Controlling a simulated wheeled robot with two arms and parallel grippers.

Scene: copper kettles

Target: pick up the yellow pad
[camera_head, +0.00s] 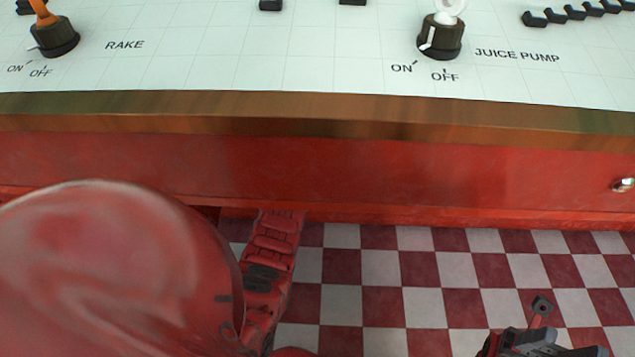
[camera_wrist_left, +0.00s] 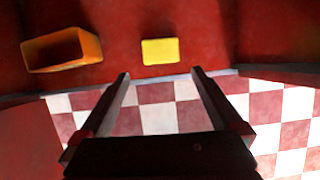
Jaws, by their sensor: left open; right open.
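The yellow pad (camera_wrist_left: 160,51) shows in the left wrist view as a small flat rectangle against a dark red surface. It is not in the head view. My left gripper (camera_wrist_left: 160,74) is open, its two fingers apart with nothing between them. The pad appears just beyond the fingertips, between their lines and apart from them. In the head view my left gripper is hidden. My right gripper (camera_head: 543,328) is partly in view at the lower right, open, over the floor and well below the counter edge.
An orange open box (camera_wrist_left: 62,50) is left of the pad. The white tiled counter (camera_head: 260,72) has a brown edge, a RAKE knob (camera_head: 55,37) and a JUICE PUMP knob (camera_head: 441,38). Its red front (camera_head: 330,165) stands above a checkered floor (camera_head: 380,270). A metal knob (camera_head: 623,185) protrudes at right.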

